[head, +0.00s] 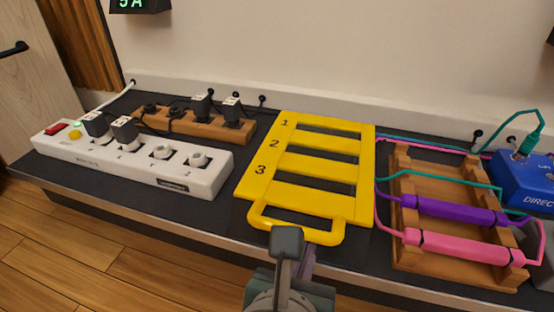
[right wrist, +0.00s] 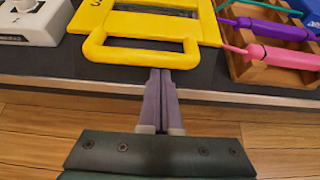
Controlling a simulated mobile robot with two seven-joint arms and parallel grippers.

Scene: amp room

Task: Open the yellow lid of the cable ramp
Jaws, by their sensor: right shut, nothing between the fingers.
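The yellow lid (head: 270,193) of the cable ramp lies flat and closed on the dark bench, with the numbers 1, 2 and 3 on its left side and several open slots. Its loop handle (head: 296,233) points toward the bench's front edge. My right gripper (head: 306,250) is just in front of the handle, its fingers together and empty. In the right wrist view the fingertips (right wrist: 160,72) are close to the middle of the handle bar (right wrist: 140,57); I cannot tell if they touch it. My left gripper is not in view.
A white power strip (head: 130,165) with plugs and a wooden socket block (head: 180,125) stand left of the lid. A wooden rack (head: 440,258) with purple and pink cable pieces stands close on the right, beside a blue box (head: 525,180). A wall rises behind.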

